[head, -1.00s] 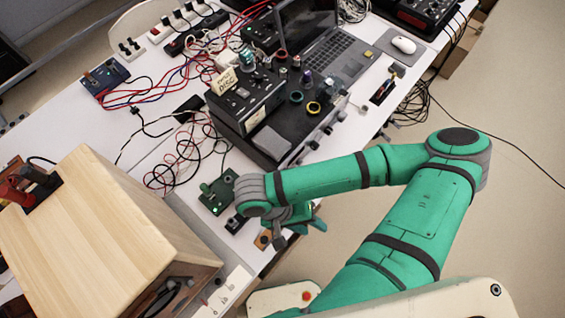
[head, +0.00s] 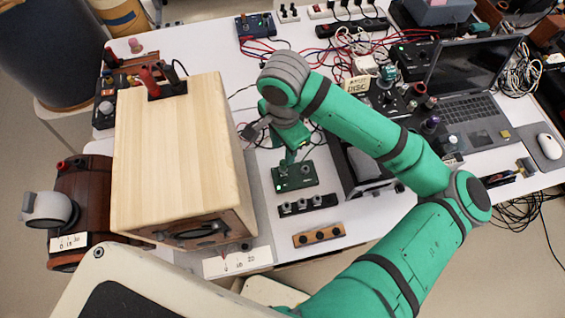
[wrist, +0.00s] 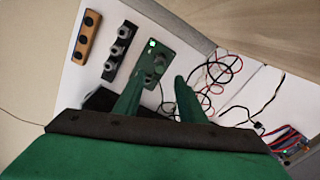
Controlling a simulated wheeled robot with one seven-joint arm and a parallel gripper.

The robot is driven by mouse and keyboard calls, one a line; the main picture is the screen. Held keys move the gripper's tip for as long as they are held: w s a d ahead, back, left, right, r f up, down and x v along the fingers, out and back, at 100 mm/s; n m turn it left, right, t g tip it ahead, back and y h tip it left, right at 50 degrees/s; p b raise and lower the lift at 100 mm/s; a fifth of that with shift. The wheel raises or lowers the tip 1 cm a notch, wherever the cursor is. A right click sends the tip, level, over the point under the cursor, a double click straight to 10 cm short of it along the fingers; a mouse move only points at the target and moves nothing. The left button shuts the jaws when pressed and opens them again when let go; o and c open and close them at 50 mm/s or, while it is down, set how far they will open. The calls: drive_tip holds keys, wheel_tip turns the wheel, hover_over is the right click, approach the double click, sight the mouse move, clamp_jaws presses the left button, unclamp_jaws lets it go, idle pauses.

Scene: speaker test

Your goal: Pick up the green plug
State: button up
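A small green board (head: 295,177) lies on the white table, right of the wooden box. Small upright parts stand on it, one of them greenish (head: 283,170); I cannot tell for sure that this is the green plug. In the wrist view the board (wrist: 163,49) has a lit green lamp and a grey-green knobbed part (wrist: 158,66) near its close end. My gripper (head: 290,156) is just above the board, pointing down. In the wrist view its two green fingers (wrist: 160,78) are apart, with nothing clearly held between them. The near finger hides part of the board's edge.
The large wooden box (head: 175,150) stands close on the left. A black strip with several grey knobs (head: 308,205) and a wooden strip with black knobs (head: 319,235) lie in front. A black device (head: 365,165) stands right, with cables behind.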

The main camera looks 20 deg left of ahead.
sight(283, 162)
wheel_tip(283, 162, down, 9)
drive_tip(key=shift+r, duration=0.1)
clamp_jaws()
idle(0.5)
